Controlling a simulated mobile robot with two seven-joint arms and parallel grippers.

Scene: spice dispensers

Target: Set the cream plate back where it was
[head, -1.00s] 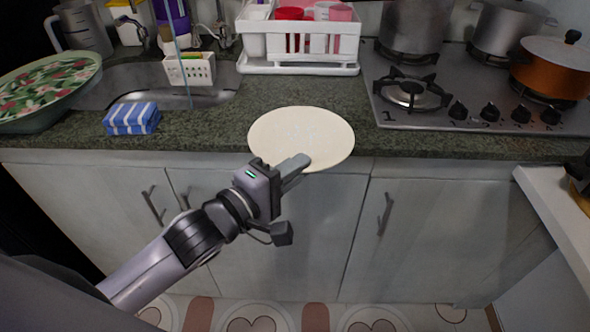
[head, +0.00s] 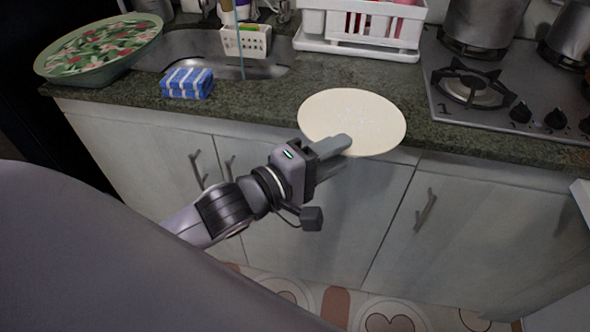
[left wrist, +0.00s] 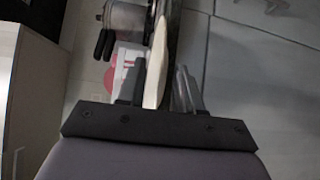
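The cream plate (head: 365,112) lies flat at the front of the dark counter, with its near edge reaching out past the counter edge. My left gripper (head: 338,157) is at that near edge, one finger above the plate and one below. The fingers look spread apart. In the left wrist view the plate shows edge-on (left wrist: 157,70) between the two fingers (left wrist: 160,92), with a gap visible on at least one side. The plate's underside is hidden in the head view. My right gripper is in neither view.
A blue striped sponge (head: 187,83) and a floral green dish (head: 104,46) are left on the counter, near the sink (head: 200,52). A white dish rack (head: 357,40) stands behind the plate. The gas stove (head: 490,85) is to the right. Cabinet doors (head: 310,225) are below.

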